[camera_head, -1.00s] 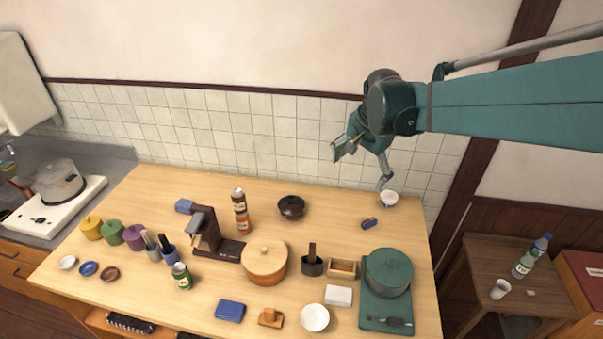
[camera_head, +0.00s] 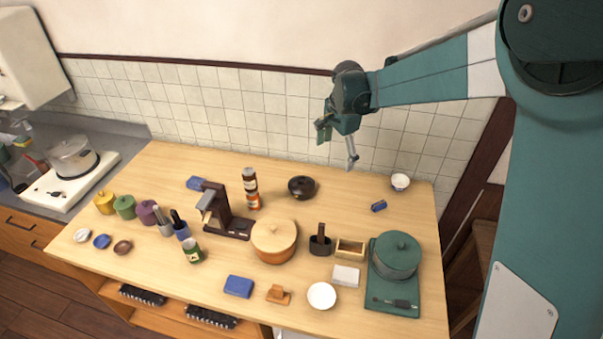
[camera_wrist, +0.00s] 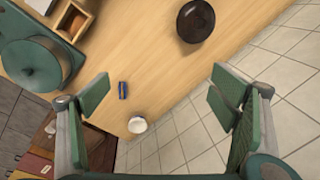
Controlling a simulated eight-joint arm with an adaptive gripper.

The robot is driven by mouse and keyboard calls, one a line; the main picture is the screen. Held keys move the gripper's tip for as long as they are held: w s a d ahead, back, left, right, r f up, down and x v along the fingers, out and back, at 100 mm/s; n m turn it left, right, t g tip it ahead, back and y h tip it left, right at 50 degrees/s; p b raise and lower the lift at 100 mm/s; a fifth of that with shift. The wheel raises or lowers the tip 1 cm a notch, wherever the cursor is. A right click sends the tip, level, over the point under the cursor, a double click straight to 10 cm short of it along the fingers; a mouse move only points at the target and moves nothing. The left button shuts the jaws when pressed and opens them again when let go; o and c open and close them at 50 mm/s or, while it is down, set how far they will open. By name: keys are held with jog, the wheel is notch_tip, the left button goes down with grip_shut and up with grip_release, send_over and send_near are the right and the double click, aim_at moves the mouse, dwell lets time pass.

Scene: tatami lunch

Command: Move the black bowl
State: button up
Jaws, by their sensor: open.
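The black bowl (camera_head: 302,187) stands on the wooden table near the tiled wall, and looks round and dark with a small knob-like detail on top. It also shows in the wrist view as a dark round shape (camera_wrist: 196,20) at the top, beyond my gripper's fingers. My gripper (camera_head: 338,145) hangs in the air above the back of the table, to the right of and higher than the bowl. In the wrist view my gripper (camera_wrist: 165,95) is open, with its green finger pads wide apart and nothing between them held.
A large orange pot (camera_head: 273,247) and a brown bottle (camera_head: 251,190) stand near the bowl. A green pot (camera_head: 397,258) is at the right, a small white bowl (camera_head: 400,182) and a blue item (camera_head: 378,206) at the back right. The table around the bowl's right side is clear.

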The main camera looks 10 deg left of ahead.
aim_at(302, 186)
jog(key=w+a+f+m, duration=0.1)
jog(key=a+f, duration=0.3)
jog(key=f, duration=0.1)
jog(key=w+a+f+g, duration=0.1)
jog(key=w+a+f, duration=0.1)
jog(key=a+f, duration=0.2)
jog(key=w+a+f+m, duration=0.1)
jog(key=w+a+f, duration=0.1)
jog(key=a+f, duration=0.2)
jog(key=shift+a+f+m+h, duration=0.15)
jog(key=shift+a+f, duration=0.05)
jog(key=shift+f, duration=0.45)
jog(key=shift+a+f+m+h, duration=0.15)
jog(key=shift+a+f, duration=0.05)
jog(key=shift+f, duration=0.4)
jog(key=shift+w+a+f, duration=0.1)
jog(key=shift+a+f, duration=0.25)
jog(key=shift+f, duration=0.1)
jog(key=shift+f, duration=3.9)
jog(key=c, duration=1)
